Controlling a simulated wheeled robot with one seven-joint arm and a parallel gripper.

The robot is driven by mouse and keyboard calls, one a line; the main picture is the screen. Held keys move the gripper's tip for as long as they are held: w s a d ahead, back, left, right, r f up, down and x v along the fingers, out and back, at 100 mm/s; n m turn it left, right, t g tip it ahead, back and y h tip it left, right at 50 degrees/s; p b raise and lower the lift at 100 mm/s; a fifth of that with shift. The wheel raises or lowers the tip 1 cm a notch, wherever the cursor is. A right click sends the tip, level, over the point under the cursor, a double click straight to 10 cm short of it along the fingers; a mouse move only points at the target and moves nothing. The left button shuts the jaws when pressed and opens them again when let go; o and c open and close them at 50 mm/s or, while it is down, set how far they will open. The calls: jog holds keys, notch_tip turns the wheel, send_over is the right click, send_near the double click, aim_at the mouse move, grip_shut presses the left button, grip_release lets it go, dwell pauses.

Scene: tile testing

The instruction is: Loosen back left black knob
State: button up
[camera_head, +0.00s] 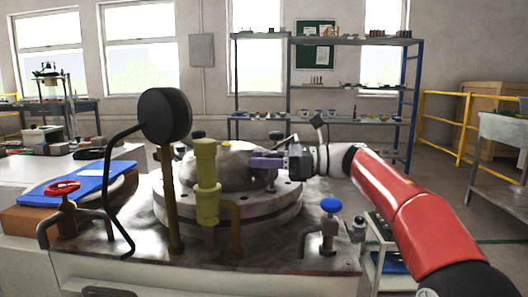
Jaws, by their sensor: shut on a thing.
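My gripper (266,161), with purple fingers, reaches in from the right over the right side of the round metal tile-testing vessel (222,165). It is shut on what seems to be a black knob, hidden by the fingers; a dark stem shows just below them. Another black knob (197,134) shows at the back left of the vessel, well left of my gripper and apart from it. A further black knob (275,135) shows behind my fingers.
A large black gauge (165,116) on a brass pipe and a yellow-green fitting (206,180) stand in front. A red valve wheel (62,187) is at left, a blue-topped valve (330,205) at right. Shelves (345,116) stand behind.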

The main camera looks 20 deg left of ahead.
jog(key=shift+g, duration=0.3)
jog(key=o, duration=1)
jog(key=shift+v, duration=3.9)
